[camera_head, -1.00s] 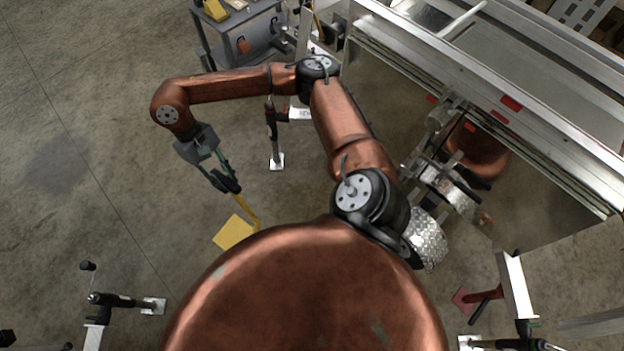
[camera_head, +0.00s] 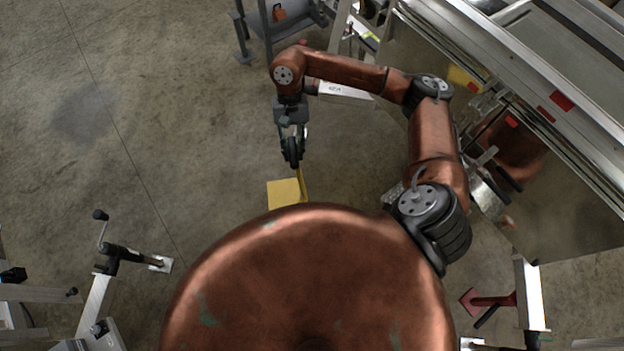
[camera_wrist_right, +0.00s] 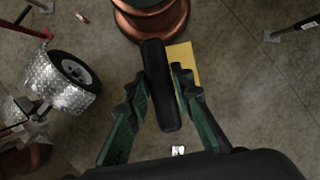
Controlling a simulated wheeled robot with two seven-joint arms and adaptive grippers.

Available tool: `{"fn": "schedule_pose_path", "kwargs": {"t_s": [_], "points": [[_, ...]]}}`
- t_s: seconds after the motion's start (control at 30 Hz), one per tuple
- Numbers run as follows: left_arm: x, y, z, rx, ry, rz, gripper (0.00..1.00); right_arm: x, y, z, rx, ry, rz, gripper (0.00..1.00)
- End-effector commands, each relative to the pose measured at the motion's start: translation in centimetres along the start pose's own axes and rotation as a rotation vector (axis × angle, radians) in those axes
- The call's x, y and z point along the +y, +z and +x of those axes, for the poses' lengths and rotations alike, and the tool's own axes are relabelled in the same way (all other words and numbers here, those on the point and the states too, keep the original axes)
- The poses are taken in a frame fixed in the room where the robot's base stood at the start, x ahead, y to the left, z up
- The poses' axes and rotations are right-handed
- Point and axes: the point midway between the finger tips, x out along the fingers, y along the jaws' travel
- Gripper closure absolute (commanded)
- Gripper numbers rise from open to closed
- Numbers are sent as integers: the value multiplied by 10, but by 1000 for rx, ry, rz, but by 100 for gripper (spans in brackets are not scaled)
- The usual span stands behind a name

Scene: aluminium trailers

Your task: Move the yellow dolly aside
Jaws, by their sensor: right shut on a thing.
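The yellow dolly (camera_head: 285,193) shows in the head view as a flat yellow plate with a thin yellow upright, just beyond my copper body, which may hide part of it. My right gripper (camera_head: 292,150) is above it, pointing down. In the right wrist view, its green-and-black fingers (camera_wrist_right: 160,105) are closed around a long black rounded part (camera_wrist_right: 158,85). The yellow plate (camera_wrist_right: 182,68) lies behind that part, which appears to belong to the dolly. Whether the plate touches the floor is unclear. My left gripper is not in view.
An aluminium trailer (camera_head: 580,185) fills the right side. A grey cart (camera_head: 268,35) stands at the top. Jack stands are at the lower left (camera_head: 110,255) and lower right (camera_head: 528,290). A wheel with a tread-plate fender (camera_wrist_right: 68,85) is at left in the wrist view. Open concrete lies left.

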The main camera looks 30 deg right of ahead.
Motion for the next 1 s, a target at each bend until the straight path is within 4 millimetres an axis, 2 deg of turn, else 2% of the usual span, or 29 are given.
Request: {"fn": "schedule_pose_path", "kwargs": {"t_s": [0.03, 0.1, 0.5, 0.7, 1.0], "points": [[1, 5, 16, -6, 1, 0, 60, -2, -8, 20, -2, -35, 56, 100], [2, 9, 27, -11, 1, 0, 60, -4, -16, 40, 4, -74, 148, 100], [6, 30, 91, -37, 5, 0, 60, -8, -66, 148, 37, -306, 688, 100], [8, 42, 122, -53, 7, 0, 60, -9, -90, 196, 55, -423, 963, 100], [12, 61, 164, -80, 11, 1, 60, -3, -124, 254, 82, -585, 1343, 100]]}}
